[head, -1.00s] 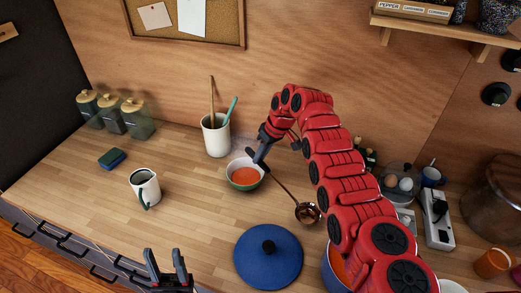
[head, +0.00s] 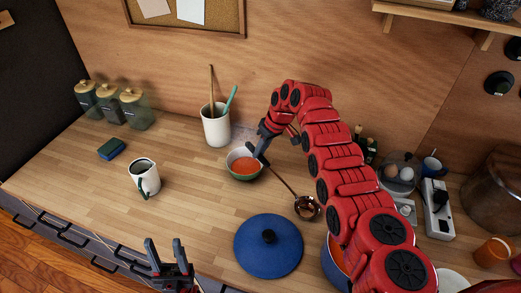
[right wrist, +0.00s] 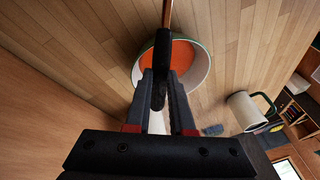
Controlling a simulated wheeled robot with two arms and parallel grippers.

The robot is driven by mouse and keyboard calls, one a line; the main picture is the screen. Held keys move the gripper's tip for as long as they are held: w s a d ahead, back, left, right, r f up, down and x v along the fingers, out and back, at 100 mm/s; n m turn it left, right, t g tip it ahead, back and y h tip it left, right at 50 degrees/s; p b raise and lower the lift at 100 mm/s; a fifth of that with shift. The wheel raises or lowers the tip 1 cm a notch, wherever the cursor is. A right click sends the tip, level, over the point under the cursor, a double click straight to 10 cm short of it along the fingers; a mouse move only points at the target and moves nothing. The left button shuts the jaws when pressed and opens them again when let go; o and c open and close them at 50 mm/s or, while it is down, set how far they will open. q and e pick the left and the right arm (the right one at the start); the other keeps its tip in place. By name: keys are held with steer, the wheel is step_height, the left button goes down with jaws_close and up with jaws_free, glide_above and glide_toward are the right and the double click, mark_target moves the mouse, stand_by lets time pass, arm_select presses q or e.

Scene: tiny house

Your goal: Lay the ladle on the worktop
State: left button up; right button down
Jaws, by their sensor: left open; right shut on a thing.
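The ladle (head: 306,207) has a copper-coloured bowl and a dark handle end. My right gripper (head: 257,155) is shut on the handle end, near the bowl of orange soup. In the right wrist view the dark handle (right wrist: 161,75) sits between the fingers (right wrist: 160,92). The ladle's bowl hangs low over the worktop (head: 200,190), right of the soup bowl; I cannot tell whether it touches the wood. My left gripper (head: 168,262) is open and empty at the worktop's front edge.
The soup bowl (head: 233,167) stands close to the right gripper. A blue lid (head: 268,262), a blue pot (head: 330,265), a white jug (head: 146,181) and a utensil crock (head: 216,128) stand around.

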steer(key=c, duration=0.7)
jaws_free()
steer(key=shift+r, duration=0.1)
